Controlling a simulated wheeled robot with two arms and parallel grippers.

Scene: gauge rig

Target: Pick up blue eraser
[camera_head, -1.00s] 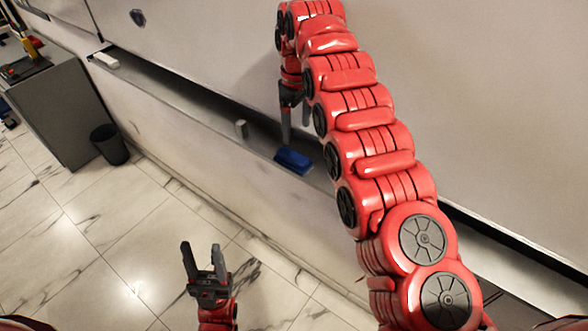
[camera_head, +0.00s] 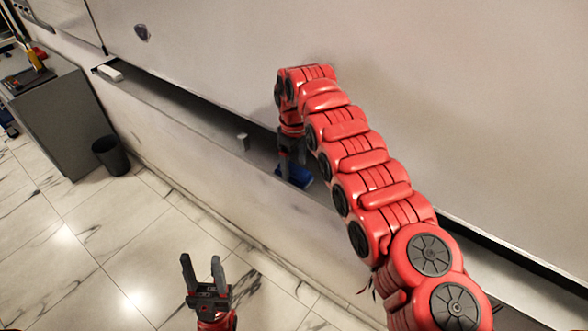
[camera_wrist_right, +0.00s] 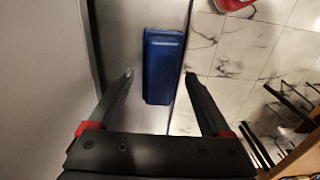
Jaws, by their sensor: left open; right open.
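The blue eraser (camera_head: 296,175) lies on the narrow ledge under the whiteboard in the head view, partly hidden by my right gripper (camera_head: 288,168). In the right wrist view the blue eraser (camera_wrist_right: 162,66) is a long block on the ledge. Its near end shows between the two open fingers of my right gripper (camera_wrist_right: 160,84), with a gap on each side and no visible contact. My left gripper (camera_head: 203,262) is open and empty, low in the head view over the floor, away from the ledge.
The whiteboard (camera_head: 420,110) rises behind the ledge (camera_head: 190,105). A small grey block (camera_head: 243,142) and a white block (camera_head: 110,73) also rest on the ledge. A grey cabinet (camera_head: 65,120) and a black bin (camera_head: 110,156) stand at the left.

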